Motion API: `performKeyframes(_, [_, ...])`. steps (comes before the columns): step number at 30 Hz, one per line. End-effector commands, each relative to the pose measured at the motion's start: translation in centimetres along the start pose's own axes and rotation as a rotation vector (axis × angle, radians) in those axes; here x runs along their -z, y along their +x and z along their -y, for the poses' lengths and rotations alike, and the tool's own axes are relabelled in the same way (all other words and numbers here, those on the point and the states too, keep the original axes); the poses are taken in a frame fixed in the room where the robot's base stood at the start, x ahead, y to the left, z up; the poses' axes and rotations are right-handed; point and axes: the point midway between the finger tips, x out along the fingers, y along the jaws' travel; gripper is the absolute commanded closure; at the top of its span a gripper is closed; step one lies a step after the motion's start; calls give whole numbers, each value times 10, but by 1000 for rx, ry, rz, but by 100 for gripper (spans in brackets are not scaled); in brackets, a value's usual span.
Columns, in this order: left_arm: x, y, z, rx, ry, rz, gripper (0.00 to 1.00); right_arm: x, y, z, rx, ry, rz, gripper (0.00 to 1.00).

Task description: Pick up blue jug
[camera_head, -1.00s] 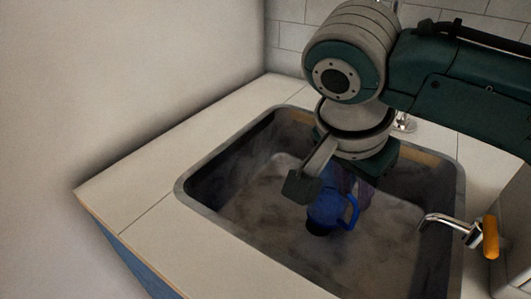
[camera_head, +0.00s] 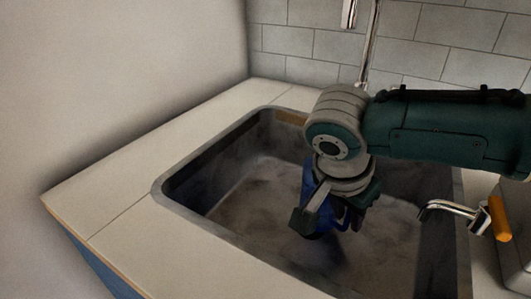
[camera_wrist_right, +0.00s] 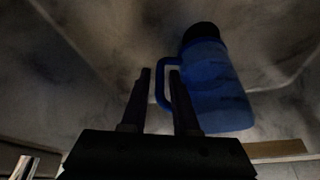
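The blue jug (camera_head: 308,186) is in the sink, partly hidden behind my right gripper (camera_head: 318,212) in the head view. In the right wrist view the jug (camera_wrist_right: 216,88) shows its dark lid, blue see-through body and a handle on its left side. My right gripper (camera_wrist_right: 160,75) is open there, with the handle's bar between its two fingers. The right finger overlaps the handle's loop, beside the body. A gap shows between the left finger and the handle. I cannot tell whether the right finger touches it. My left gripper is out of view.
The sink (camera_head: 172,190) has a raised rim and walls around the jug. A tap (camera_head: 452,208) with an orange handle (camera_head: 499,218) stands at the right. A tall chrome pipe (camera_head: 369,45) rises at the back. The pale counter (camera_head: 110,190) at left is clear.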

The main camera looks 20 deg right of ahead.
Motion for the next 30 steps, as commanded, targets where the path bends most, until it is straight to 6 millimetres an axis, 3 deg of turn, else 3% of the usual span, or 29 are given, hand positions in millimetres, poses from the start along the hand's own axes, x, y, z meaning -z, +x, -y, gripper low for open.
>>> performKeyframes(4, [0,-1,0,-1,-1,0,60,0,-1,0,1,0,0,74])
performKeyframes(11, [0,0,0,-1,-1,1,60,0,-1,0,0,-1,0,100])
performKeyframes(30, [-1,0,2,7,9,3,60,0,-1,0,1,0,0,100])
